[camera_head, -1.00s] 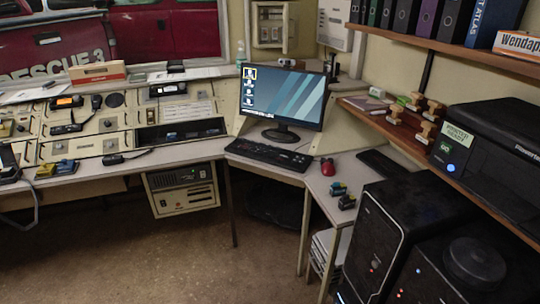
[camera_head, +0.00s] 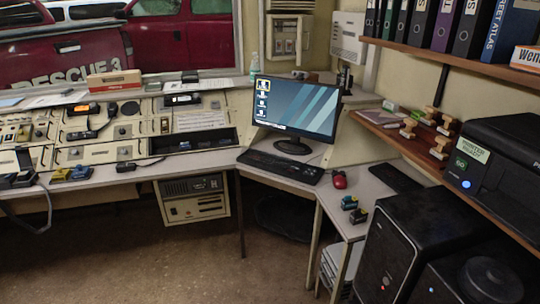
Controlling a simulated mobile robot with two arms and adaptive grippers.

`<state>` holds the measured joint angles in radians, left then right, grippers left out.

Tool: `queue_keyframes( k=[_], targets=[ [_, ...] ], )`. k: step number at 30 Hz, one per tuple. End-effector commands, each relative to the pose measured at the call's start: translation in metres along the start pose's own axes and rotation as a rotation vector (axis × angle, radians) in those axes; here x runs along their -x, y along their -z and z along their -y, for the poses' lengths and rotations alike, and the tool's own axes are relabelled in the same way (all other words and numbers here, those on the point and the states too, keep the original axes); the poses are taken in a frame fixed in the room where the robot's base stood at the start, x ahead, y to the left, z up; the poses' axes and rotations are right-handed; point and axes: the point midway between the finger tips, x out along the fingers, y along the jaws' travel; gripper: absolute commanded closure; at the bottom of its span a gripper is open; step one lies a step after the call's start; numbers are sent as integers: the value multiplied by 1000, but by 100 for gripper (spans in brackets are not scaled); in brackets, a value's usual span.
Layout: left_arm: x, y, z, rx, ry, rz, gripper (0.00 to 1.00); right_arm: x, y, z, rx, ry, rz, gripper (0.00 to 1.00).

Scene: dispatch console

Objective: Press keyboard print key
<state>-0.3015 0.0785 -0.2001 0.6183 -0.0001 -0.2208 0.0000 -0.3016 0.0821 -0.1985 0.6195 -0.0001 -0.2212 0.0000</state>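A black keyboard (camera_head: 280,166) lies on the corner desk in front of a lit monitor (camera_head: 296,107). Its single keys are too small to tell apart, so I cannot make out the print key. A second flat black object (camera_head: 396,177), which looks like another keyboard, lies on the right desk part. Neither of my grippers is in view.
A red mouse (camera_head: 339,180) and small battery-like blocks (camera_head: 354,209) lie on the right desk part. Black computer towers (camera_head: 408,245) stand at the lower right. A printer (camera_head: 490,165) sits on the shelf. The floor (camera_head: 150,260) in front is clear.

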Motion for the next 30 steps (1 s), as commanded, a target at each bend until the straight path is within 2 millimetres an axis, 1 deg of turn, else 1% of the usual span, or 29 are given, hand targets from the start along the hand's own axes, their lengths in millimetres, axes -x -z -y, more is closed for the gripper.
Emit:
queue_keyframes(
  k=[2,3,5,6,7,8,30],
  targets=[
    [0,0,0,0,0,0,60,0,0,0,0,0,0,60],
    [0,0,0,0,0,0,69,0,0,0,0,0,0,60],
    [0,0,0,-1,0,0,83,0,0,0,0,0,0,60],
    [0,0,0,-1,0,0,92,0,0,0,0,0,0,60],
    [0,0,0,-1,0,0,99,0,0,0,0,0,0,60],
    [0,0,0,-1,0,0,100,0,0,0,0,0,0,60],
    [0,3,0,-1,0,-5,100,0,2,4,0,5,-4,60]
  ],
)
